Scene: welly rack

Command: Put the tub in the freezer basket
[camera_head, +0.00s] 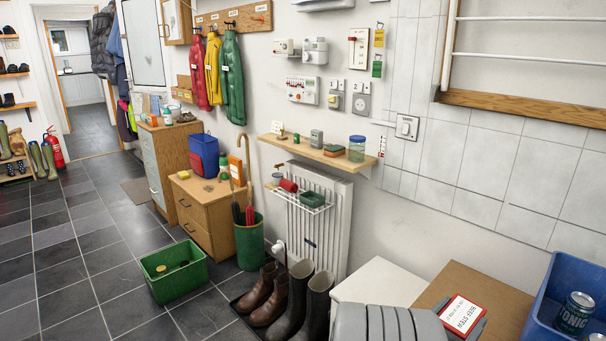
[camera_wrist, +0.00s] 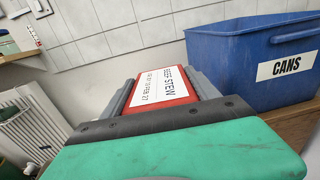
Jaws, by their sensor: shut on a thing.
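The tub (camera_head: 462,313), red with a white label reading BEEF STEW, is at the lower right of the head view, above a brown wooden surface. My gripper (camera_head: 467,318) is shut on it. In the wrist view the tub (camera_wrist: 165,89) sits between the two grey fingers of my gripper (camera_wrist: 165,92), label facing up. My arm and the lower picture edge hide part of its sides. I cannot pick out a freezer basket in either view.
A blue CANS bin (camera_wrist: 255,62) stands close to the tub on the wooden top (camera_head: 478,283). A white flat top (camera_head: 382,281) lies left of it. Boots (camera_head: 300,300), a green crate (camera_head: 178,272) and a radiator (camera_head: 333,225) are farther left. Open floor lies at far left.

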